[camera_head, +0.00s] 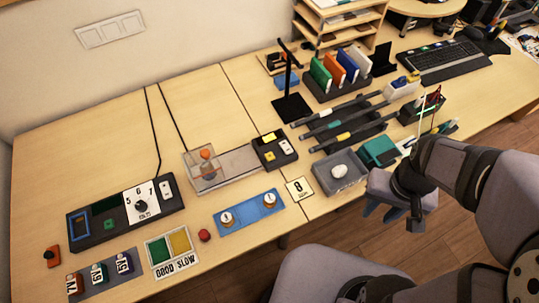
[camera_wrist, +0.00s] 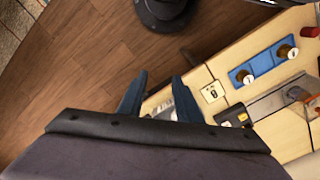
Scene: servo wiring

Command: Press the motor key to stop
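A dark box (camera_head: 275,150) with a yellow label, a white key and a yellow key stands at the right end of a grey track. I cannot tell whether one of these is the motor key. Part of this box shows in the wrist view (camera_wrist: 234,117). A black panel (camera_head: 110,224) with a dial and a white rocker switch (camera_head: 166,188) stands at the left. My gripper (camera_head: 372,208) is at the table's front edge, right of and apart from both. Its blue fingers are spread and empty in the wrist view (camera_wrist: 158,97).
A clear box (camera_head: 203,176) with an orange knob sits on the track's left end. A blue plate (camera_head: 235,216) with two knobs, a numbered card (camera_head: 299,188) and a grey tray (camera_head: 326,184) with a white object lie near the front edge. The table's back left is clear.

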